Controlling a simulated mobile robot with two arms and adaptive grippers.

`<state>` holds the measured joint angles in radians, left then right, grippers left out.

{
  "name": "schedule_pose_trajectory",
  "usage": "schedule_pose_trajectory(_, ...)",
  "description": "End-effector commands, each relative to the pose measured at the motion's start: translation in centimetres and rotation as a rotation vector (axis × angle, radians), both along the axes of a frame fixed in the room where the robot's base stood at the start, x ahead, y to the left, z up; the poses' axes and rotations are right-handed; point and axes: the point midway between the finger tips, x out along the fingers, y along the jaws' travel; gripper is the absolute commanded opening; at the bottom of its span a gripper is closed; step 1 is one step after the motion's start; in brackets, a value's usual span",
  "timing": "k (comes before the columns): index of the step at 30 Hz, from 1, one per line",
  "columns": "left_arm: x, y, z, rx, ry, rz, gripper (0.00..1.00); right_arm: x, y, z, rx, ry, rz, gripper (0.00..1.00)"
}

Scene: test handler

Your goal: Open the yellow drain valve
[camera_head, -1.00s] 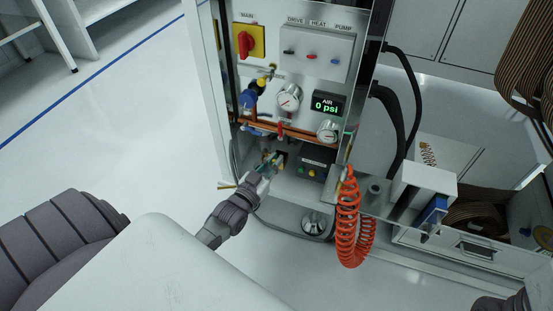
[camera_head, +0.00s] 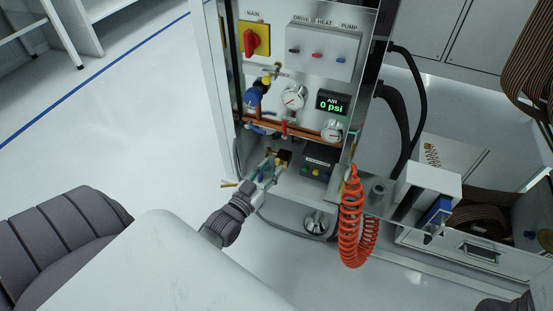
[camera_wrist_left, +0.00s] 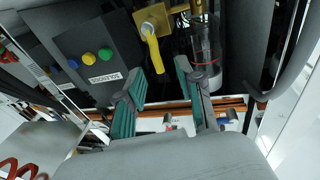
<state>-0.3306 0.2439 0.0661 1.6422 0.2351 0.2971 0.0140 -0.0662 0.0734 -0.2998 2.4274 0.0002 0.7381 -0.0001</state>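The yellow drain valve lever (camera_wrist_left: 152,52) hangs from a light metal fitting at the top of the left wrist view. My left gripper (camera_wrist_left: 168,78) is open, with its green-padded fingers apart. The lever's lower end appears between the fingertips, closer to the left one in the picture; I cannot tell whether it touches. In the head view my left gripper (camera_head: 265,172) is at the low opening of the panel, below the copper pipe, and the lever cannot be made out clearly there. My right gripper is out of view.
A clear cylinder (camera_wrist_left: 204,52) stands beside the lever. The solenoids box (camera_head: 318,164) with coloured buttons is to the right of the gripper. A coiled orange hose (camera_head: 350,220) hangs farther right. A blue valve handle (camera_head: 252,97) and gauges are above. Floor at left is clear.

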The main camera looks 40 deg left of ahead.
Motion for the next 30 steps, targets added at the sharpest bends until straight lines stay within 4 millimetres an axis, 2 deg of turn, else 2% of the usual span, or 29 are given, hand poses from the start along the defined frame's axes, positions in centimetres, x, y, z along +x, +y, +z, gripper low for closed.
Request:
schedule_pose_trajectory(1,-1.3,-0.1,-0.2,-0.001,0.005,0.0,0.37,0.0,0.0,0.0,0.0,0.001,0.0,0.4)
schedule_pose_trajectory(6,-4.8,-0.2,-0.4,0.0,0.004,0.0,0.37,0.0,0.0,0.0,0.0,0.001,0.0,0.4)
schedule_pose_trajectory(12,-7.4,-0.3,-0.4,0.0,0.001,0.0,0.37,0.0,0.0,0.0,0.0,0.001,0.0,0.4)
schedule_pose_trajectory(17,-8.1,-0.3,-0.4,0.0,0.0,0.0,0.37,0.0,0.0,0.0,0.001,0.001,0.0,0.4)
schedule_pose_trajectory(30,-8.0,-0.3,-0.4,-0.001,0.0,0.0,0.37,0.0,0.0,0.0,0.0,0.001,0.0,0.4)
